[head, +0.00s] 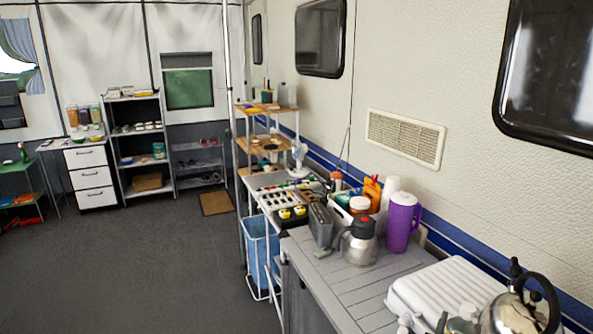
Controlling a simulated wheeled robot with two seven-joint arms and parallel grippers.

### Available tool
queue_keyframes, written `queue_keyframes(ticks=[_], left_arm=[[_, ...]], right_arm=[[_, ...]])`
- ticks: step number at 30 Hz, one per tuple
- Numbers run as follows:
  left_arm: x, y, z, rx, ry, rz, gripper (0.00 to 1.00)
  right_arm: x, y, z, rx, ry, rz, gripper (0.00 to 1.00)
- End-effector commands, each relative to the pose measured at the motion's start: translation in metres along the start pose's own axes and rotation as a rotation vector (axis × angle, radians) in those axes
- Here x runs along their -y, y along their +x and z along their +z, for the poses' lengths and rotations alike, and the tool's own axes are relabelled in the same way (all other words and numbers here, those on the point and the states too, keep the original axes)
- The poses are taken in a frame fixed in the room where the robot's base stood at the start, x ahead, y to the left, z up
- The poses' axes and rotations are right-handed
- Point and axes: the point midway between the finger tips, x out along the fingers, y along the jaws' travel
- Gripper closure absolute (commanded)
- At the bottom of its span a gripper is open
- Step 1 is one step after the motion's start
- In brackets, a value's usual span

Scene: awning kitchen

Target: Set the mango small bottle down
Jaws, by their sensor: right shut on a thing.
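Only a small part of my right gripper (422,324) shows, pale and cut off by the bottom edge, in front of the white ribbed case. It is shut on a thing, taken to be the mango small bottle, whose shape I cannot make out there. Whether it touches the grey slatted counter (345,272) is hidden. My left gripper is not in view.
A white ribbed case (447,288) and a steel kettle with a black handle (520,316) crowd the near right. A steel jug (360,248) and a purple pitcher (402,222) stand behind. The counter's left part is bare. A blue bin (258,245) stands beyond.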

Motion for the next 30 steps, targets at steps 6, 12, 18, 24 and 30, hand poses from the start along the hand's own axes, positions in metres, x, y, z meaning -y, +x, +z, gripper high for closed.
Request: queue_keyframes(ticks=[6, 12, 18, 24, 30], left_arm=[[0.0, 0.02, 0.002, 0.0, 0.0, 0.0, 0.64], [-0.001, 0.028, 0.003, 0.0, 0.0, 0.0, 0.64], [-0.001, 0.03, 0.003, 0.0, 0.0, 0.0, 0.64], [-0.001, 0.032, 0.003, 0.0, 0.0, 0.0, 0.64], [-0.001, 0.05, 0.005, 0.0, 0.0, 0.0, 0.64]], right_arm=[[0.018, -0.074, 0.043, 0.004, -0.013, -0.315, 0.77], [0.033, -0.134, 0.068, 0.004, -0.006, -0.529, 0.77], [0.038, -0.159, 0.075, -0.002, 0.0, -0.608, 0.77], [0.038, -0.157, 0.075, -0.005, 0.001, -0.601, 0.77], [0.032, -0.109, 0.073, -0.011, 0.01, -0.45, 0.77]])
